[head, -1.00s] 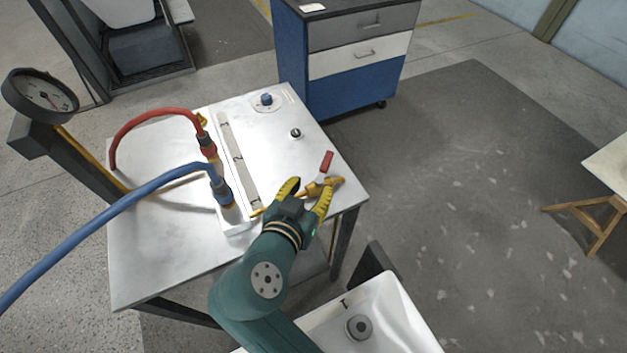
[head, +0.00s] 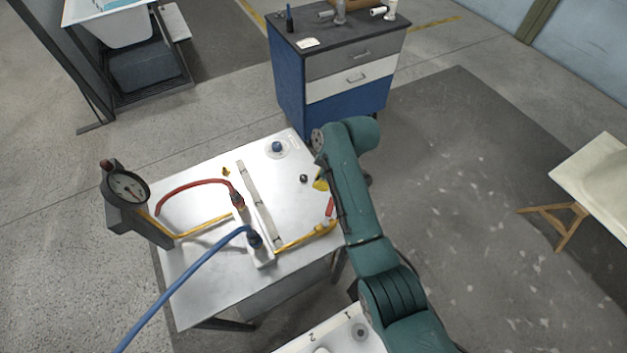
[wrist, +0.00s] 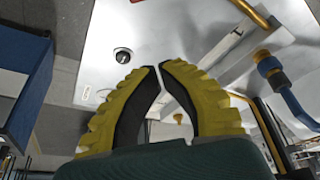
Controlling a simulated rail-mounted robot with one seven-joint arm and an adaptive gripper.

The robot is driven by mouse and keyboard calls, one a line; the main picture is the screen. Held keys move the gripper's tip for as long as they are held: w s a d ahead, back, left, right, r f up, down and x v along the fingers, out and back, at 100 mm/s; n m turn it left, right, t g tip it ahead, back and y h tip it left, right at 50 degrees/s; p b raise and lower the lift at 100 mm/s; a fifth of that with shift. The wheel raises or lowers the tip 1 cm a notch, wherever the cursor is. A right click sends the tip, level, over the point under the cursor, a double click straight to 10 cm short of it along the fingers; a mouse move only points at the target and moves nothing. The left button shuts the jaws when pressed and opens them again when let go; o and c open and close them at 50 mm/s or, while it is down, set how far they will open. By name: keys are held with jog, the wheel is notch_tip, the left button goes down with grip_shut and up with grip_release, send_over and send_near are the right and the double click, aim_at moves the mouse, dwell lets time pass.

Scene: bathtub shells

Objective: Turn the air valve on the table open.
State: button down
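The air valve has a red lever handle (head: 330,207) and a yellow body (head: 325,227) at the table's right front edge. The handle stands crosswise to the yellow pipe. My gripper (head: 320,183) is mostly hidden behind my arm in the head view; a bit of yellow finger shows above and left of the red handle, apart from it. In the wrist view my gripper's (wrist: 158,67) two yellow fingers with black pads meet closely at the tips, with nothing visible between them. The red handle is not visible in the wrist view.
The white table (head: 205,265) carries a red hose (head: 190,186), a blue hose (head: 190,288), a black knob (head: 304,178) and a blue knob (head: 277,147). A pressure gauge (head: 128,187) stands at its left.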

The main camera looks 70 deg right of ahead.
aim_at(329, 212)
jog(key=b+x, duration=0.2)
jog(key=x, duration=0.8)
jog(key=shift+s+a+f, duration=0.1)
jog(key=shift+a+f, duration=0.1)
jog(key=s, duration=0.1)
jog(key=s+p, duration=0.1)
jog(key=s, duration=0.1)
jog(key=shift+s+d+r, duration=0.15)
jog(key=shift+s+d, duration=0.15)
jog(key=shift+s, duration=0.15)
